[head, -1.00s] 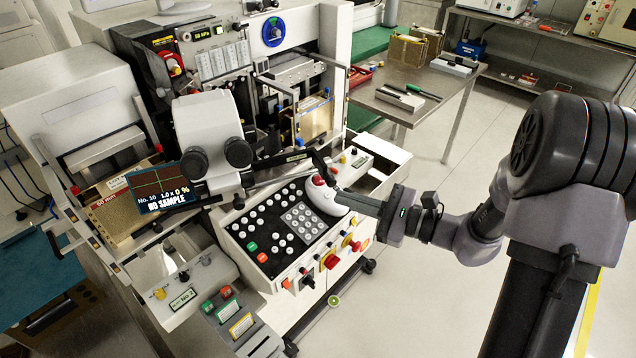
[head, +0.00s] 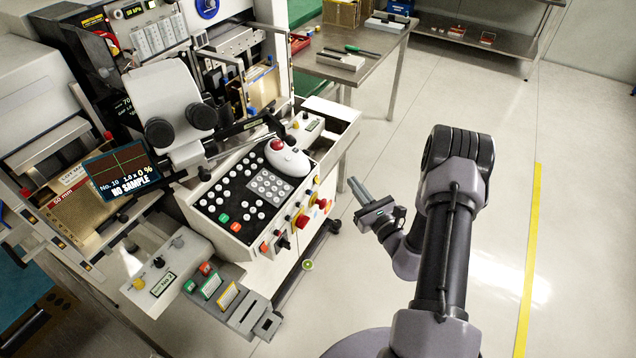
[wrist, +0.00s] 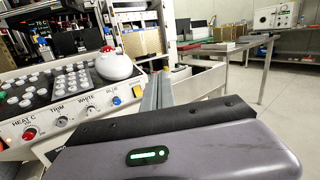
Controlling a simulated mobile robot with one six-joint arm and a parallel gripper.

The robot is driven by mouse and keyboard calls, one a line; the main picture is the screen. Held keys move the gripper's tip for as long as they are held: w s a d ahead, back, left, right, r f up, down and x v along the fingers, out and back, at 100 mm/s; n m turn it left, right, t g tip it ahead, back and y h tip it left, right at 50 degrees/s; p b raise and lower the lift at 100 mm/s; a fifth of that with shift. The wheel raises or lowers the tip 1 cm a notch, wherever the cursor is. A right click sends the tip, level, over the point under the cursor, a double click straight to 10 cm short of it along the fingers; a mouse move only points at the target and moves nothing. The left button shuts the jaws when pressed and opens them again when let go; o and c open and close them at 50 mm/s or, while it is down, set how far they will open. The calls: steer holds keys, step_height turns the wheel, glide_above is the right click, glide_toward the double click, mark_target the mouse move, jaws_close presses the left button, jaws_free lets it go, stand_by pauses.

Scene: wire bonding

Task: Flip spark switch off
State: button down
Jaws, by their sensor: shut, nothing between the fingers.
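The wire bonder's control panel (head: 238,208) stands left of my gripper (head: 354,184), with rows of buttons on top. Its front face holds a black lever-like switch (head: 283,242), a red knob (head: 303,222) and other coloured controls. I cannot read a spark label, so I cannot tell which control is the spark switch. In the wrist view, a red knob under "HEAT C" (wrist: 29,133) and smaller controls by "TRIM", "WHITE" and "BLUE" (wrist: 116,100) show on that face. My gripper, also in the wrist view (wrist: 157,78), is shut and empty, apart from the panel, to its right.
A white domed device with a red ball (head: 287,156) sits on the panel's right end. A screen reading "NO SAMPLE" (head: 120,170) is at the left. A metal table (head: 372,42) stands behind. The floor right of my arm is clear.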

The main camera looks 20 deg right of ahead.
mark_target(318, 173)
steer(key=w+a+f+b, duration=0.2)
steer(key=w+a+f, duration=0.2)
steer(key=w+a, duration=0.1)
steer(key=shift+w+f+b, duration=0.15)
steer(key=shift+w+b, duration=0.15)
steer(key=shift+w, duration=0.25)
stand_by(1.8)
steer(key=shift+w+a+f, duration=0.15)
steer(key=shift+w, duration=0.15)
steer(key=shift+w+a+f+b, duration=0.15)
steer(key=shift+w+b, duration=0.05)
steer(key=shift+b, duration=0.15)
stand_by(0.5)
steer(key=shift+s+d+r, duration=0.35)
steer(key=shift+s+d, duration=0.05)
steer(key=shift+s, duration=0.15)
steer(key=s+d+r, duration=0.1)
steer(key=s+d+r+p, duration=0.1)
steer(key=s, duration=0.1)
steer(key=shift+s+d+r, duration=0.2)
steer(key=shift+d, duration=0.15)
stand_by(0.3)
